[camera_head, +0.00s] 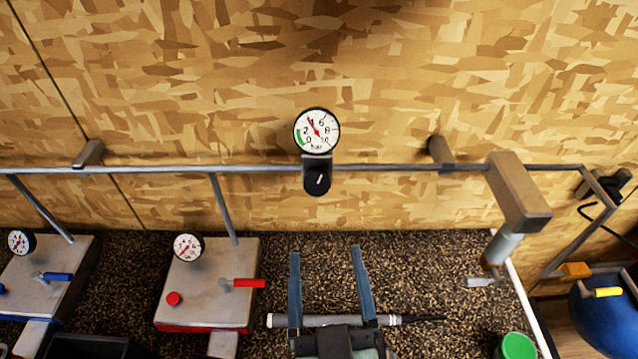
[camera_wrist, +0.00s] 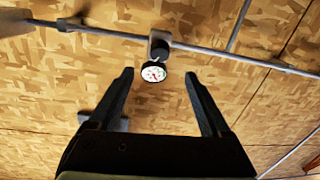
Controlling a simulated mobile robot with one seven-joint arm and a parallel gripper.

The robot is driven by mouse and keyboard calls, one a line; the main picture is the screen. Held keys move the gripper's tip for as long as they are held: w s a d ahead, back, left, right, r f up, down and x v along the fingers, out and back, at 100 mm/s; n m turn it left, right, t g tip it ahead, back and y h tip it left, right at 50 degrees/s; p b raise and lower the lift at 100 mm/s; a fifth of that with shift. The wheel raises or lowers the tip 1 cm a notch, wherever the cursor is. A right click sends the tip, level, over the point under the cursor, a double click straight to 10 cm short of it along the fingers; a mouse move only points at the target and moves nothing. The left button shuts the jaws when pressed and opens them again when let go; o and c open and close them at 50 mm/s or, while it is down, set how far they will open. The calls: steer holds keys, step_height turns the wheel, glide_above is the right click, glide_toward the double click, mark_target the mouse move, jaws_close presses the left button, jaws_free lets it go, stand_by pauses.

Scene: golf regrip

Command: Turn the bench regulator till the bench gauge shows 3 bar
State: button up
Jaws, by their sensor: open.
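A round white gauge (camera_head: 316,131) marked "bar" sits on the wall pipe, above a black knob (camera_head: 317,183) with a white mark. I take these for the bench gauge and regulator. The red needle points up and left, near the 4; a green band lies at the lower left of the dial. My gripper (camera_head: 326,252) is open and empty, below and in front of the knob, apart from it. In the wrist view the gauge (camera_wrist: 153,74) appears between the fingertips, with the black knob (camera_wrist: 160,50) behind it; the reading is too small there.
A thin metal pipe (camera_head: 390,168) runs along the wall. Two grey boxes with small gauges (camera_head: 187,247) and levers, one red (camera_head: 249,283), stand at left. A grey block with a cylinder (camera_head: 518,190) hangs at right; a green cup (camera_head: 518,346) stands below.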

mark_target(318, 188)
steer(key=shift+m, duration=0.4)
steer(key=w+p, duration=0.1)
steer(key=w, duration=0.3)
steer(key=w+p, duration=0.2)
steer(key=w, duration=0.1)
steer(key=w+a+r+p, duration=0.1)
steer(key=w+p, duration=0.1)
steer(key=w, duration=0.2)
steer(key=shift+w, duration=0.35)
steer(key=shift+w+f, duration=0.2)
steer(key=shift+w, duration=0.6)
jaws_close()
steer(key=shift+f, duration=0.1)
